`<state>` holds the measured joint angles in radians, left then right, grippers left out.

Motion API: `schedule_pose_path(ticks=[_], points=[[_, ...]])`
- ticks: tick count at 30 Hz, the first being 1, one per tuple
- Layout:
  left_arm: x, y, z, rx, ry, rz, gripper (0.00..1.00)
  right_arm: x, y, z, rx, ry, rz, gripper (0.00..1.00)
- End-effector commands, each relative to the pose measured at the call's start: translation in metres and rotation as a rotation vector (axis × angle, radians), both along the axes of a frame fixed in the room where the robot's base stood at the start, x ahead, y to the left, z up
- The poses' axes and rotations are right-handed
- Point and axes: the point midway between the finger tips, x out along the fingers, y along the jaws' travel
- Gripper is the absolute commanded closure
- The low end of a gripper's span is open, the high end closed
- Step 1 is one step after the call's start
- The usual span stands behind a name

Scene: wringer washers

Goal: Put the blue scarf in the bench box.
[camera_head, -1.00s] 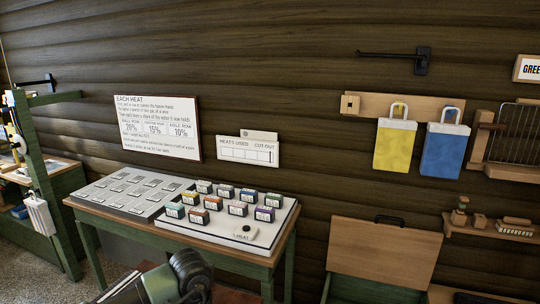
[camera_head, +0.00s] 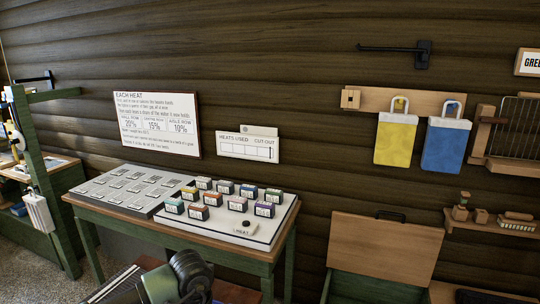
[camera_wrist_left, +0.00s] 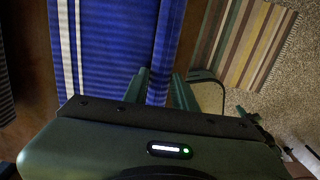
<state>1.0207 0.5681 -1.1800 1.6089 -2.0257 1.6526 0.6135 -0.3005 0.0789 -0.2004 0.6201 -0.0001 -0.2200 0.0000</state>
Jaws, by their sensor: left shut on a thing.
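The blue scarf (camera_wrist_left: 110,45), with white stripes along its left part, fills the upper middle of the left wrist view. My left gripper (camera_wrist_left: 160,88) is shut on it near its lower right edge. The scarf's lower end is hidden behind the gripper body. The bench box (camera_head: 360,288) is green and stands at the lower right of the head view. Its wooden lid (camera_head: 385,250) is raised against the wall. The box's inside is mostly out of frame. My left arm shows at the bottom of the head view, but its fingers do not. My right gripper is not in view.
A table (camera_head: 180,232) with a board of small colored blocks stands left of the box. Yellow (camera_head: 396,142) and blue (camera_head: 445,148) bags hang on a wall rail above. A small shelf (camera_head: 485,226) is at right. A striped rug (camera_wrist_left: 255,40) lies on the floor.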

Motion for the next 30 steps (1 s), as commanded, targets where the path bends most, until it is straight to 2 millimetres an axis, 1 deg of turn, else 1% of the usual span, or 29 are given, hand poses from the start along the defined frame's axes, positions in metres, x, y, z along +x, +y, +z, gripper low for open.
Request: schedule_pose_path(ticks=[7, 11, 30], points=[[0.000, 0.000, 0.001, 0.000, -0.001, -0.001, 1.00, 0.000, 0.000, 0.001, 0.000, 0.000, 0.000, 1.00], [0.000, 0.000, 0.006, -0.001, -0.002, -0.001, 1.00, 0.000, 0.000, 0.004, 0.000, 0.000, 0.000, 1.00], [0.000, 0.000, 0.045, -0.001, -0.002, 0.000, 1.00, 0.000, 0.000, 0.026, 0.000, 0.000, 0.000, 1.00]])
